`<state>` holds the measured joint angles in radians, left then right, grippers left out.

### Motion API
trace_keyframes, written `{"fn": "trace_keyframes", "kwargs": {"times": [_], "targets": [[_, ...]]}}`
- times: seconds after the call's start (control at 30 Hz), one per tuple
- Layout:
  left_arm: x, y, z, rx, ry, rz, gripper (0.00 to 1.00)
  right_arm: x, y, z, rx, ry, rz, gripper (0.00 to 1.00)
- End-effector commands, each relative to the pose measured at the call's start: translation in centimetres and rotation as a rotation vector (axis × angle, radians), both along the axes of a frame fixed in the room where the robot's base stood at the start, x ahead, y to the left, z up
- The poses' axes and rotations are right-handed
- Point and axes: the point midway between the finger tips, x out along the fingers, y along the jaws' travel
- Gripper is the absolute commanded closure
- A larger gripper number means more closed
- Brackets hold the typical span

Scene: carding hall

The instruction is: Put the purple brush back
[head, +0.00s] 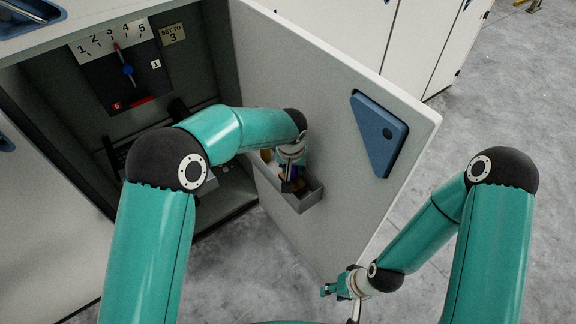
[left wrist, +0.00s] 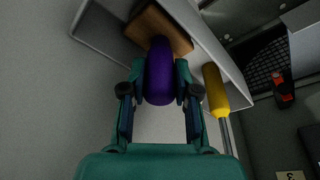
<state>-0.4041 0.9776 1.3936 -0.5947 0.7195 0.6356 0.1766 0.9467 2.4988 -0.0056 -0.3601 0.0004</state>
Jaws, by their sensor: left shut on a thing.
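The purple brush has a purple handle (left wrist: 160,78) and a brown wooden block (left wrist: 158,28), seen in the left wrist view. My left gripper (left wrist: 160,95) is shut on the purple handle; its fingers lie on both sides of it. In the head view my left gripper (head: 291,178) is at the grey bin (head: 306,203) on the inside of the open cabinet door. The brush is in or just over this bin; I cannot tell whether it touches the bottom. My right gripper (head: 337,289) is low by the door's bottom edge, its jaws too small to judge.
A tool with a yellow handle (left wrist: 214,90) is beside the brush, at the bin's side. The open door (head: 340,110) bears a blue triangular plate (head: 379,134). Grey floor lies clear at the right.

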Motion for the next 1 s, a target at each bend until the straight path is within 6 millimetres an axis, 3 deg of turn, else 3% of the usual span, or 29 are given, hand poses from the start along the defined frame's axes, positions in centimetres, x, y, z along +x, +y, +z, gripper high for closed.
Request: {"fn": "trace_keyframes", "kwargs": {"times": [0.17,0.2,0.3,0.73,1.0], "targets": [[0.0,0.0,-0.3,0.000,0.000,0.000,1.00,0.0,0.0,-0.4,0.000,0.000,0.000,0.61],[0.0,0.0,-0.2,0.000,0.001,0.000,0.63,0.0,0.0,-0.2,0.000,0.000,0.000,0.61],[0.0,0.1,-0.2,0.000,0.001,0.000,0.47,0.0,0.0,-0.2,0.000,0.000,0.000,0.61],[-0.1,0.1,0.3,0.000,0.000,0.001,0.45,0.0,0.0,0.0,0.000,0.000,0.000,0.61],[-1.1,0.3,4.5,-0.001,-0.004,0.001,0.45,0.0,0.0,-0.1,0.000,0.000,0.000,0.61]]}}
